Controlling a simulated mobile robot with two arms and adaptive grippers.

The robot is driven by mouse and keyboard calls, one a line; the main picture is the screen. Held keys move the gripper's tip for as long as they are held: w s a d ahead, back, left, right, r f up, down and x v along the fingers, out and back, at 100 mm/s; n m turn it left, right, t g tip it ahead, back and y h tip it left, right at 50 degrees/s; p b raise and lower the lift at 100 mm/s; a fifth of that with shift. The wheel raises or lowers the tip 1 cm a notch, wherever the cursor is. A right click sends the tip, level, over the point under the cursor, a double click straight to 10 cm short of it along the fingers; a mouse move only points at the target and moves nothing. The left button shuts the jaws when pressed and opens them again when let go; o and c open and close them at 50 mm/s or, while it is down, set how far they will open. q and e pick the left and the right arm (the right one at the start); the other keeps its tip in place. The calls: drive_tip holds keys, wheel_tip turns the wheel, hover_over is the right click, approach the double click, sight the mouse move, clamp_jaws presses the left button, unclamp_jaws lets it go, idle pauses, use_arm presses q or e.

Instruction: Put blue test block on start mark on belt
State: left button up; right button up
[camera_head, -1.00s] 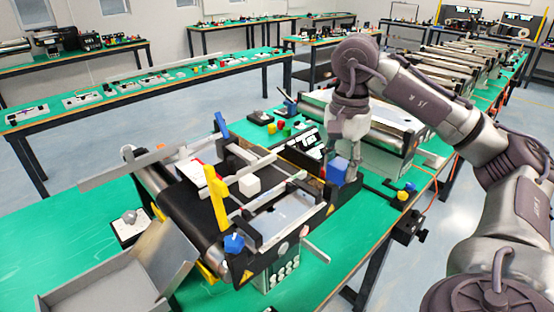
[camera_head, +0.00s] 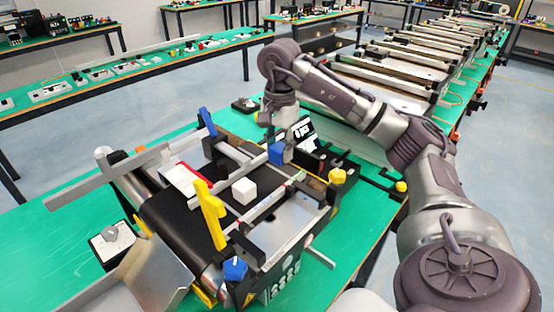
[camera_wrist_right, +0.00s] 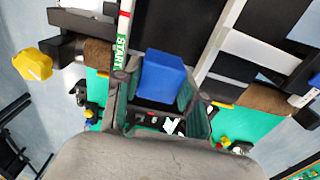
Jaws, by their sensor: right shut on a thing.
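The blue test block (camera_head: 280,153) is held by my right gripper (camera_head: 285,142) above the far right end of the mini conveyor. In the right wrist view the block (camera_wrist_right: 163,76) sits between the two fingers of the gripper (camera_wrist_right: 162,86). The green START label (camera_wrist_right: 120,54) is on a rail just left of the block in that view. The black belt (camera_head: 178,225) runs between side rails. The block appears raised; its exact height above the belt is hard to tell. My left gripper is not in view.
A white cube (camera_head: 244,190) and a yellow upright piece (camera_head: 210,213) stand at the conveyor. A grey tray (camera_head: 150,272) is at the near left.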

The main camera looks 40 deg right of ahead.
sight(278, 162)
drive_tip(key=shift+w+f, duration=0.25)
drive_tip(key=shift+f, duration=0.15)
wheel_tip(278, 162, down, 3)
drive_tip(key=shift+f+p, duration=0.1)
drive_tip(key=shift+p, duration=0.55)
drive_tip(key=shift+f, duration=0.15)
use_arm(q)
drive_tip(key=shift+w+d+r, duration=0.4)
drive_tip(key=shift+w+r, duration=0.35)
use_arm(e)
drive_tip(key=o, duration=1.2)
drive_tip(key=shift+f, duration=0.15)
drive_tip(key=shift+c, duration=0.2)
